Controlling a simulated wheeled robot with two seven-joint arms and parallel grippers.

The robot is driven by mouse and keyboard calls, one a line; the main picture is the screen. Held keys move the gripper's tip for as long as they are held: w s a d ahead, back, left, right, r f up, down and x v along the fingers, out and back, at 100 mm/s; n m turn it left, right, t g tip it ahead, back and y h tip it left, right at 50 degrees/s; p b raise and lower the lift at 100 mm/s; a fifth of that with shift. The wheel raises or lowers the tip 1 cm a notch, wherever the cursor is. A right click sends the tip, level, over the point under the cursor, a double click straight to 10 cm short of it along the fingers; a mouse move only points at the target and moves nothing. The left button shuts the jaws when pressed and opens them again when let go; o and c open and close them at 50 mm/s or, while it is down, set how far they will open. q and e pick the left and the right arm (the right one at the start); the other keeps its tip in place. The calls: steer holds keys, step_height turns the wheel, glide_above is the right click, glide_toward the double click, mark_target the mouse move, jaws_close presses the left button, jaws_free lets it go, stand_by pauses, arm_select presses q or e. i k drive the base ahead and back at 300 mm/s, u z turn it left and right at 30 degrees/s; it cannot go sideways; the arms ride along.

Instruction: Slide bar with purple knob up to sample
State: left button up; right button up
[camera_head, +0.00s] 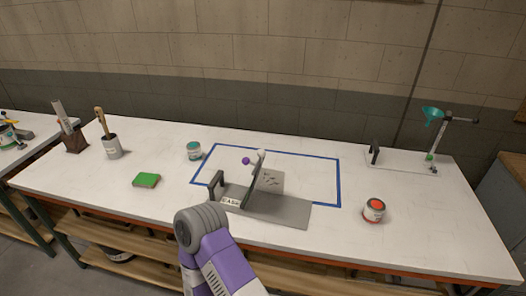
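A small purple knob (246,160) shows near the top of an upright bar (256,172) on a grey metal device (275,209). The device stands on the table across the front side of a blue-taped rectangle. A black handle (217,183) rises at its left end, above a white label (231,201). A light grey panel with dark marks (270,181) stands right of the bar; I cannot tell whether it is the sample. A purple and grey link of my arm rises from the bottom, in front of the device. Neither gripper can be made out.
A funnel stand (433,140) is back right. The front right table is clear.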

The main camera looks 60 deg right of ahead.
mark_target(245, 161)
steer(key=z, duration=1.2)
steer(key=i, duration=1.1)
steer(key=z, duration=1.1)
steer(key=k, duration=0.5)
steer(key=z, duration=1.3)
steer(key=k, duration=0.75)
steer(key=u, duration=1.7)
